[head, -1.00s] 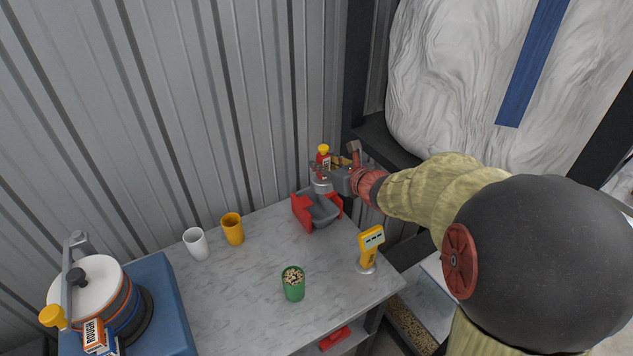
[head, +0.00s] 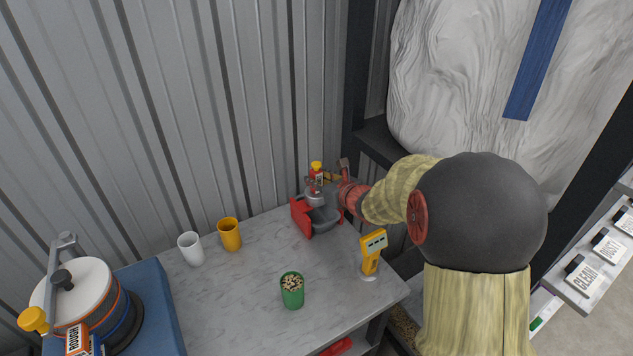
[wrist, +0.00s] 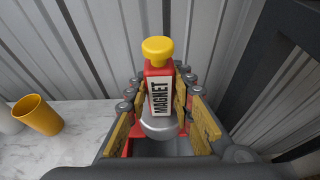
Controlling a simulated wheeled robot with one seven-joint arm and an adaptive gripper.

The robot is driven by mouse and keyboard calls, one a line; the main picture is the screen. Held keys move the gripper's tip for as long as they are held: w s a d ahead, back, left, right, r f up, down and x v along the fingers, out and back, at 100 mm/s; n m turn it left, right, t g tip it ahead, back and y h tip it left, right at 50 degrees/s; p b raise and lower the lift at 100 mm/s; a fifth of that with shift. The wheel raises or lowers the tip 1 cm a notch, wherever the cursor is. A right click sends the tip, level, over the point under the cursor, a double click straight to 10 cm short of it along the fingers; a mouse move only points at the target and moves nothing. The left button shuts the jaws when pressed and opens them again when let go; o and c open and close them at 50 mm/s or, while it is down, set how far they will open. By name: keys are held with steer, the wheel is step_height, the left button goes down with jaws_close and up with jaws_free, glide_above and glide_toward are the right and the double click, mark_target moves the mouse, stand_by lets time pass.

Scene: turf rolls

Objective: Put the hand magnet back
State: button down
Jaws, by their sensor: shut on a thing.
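The hand magnet (head: 315,176) is red with a yellow knob on top and a silver rounded base. In the wrist view the magnet (wrist: 159,88) stands nearly upright, with a white MAGNET label facing me. My gripper (wrist: 160,112) is shut on it, a finger on each side. In the head view my gripper (head: 328,184) holds it at the far right of the bench, over or just behind a grey tray with red sides (head: 318,216). I cannot tell whether the base touches the tray. Parts of the tray are hidden by the gripper in the wrist view.
A yellow cup (head: 230,235), a white cup (head: 191,248), a green cup of pellets (head: 292,290) and a yellow meter (head: 372,253) stand on the marble bench (head: 245,300). A corrugated wall (head: 200,110) rises behind. A dark post (wrist: 275,60) is close on the right.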

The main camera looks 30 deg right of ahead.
steer(key=shift+r, duration=0.1)
steer(key=c, duration=1.5)
jaws_free()
steer(key=shift+f, duration=0.2)
steer(key=shift+c, duration=0.2)
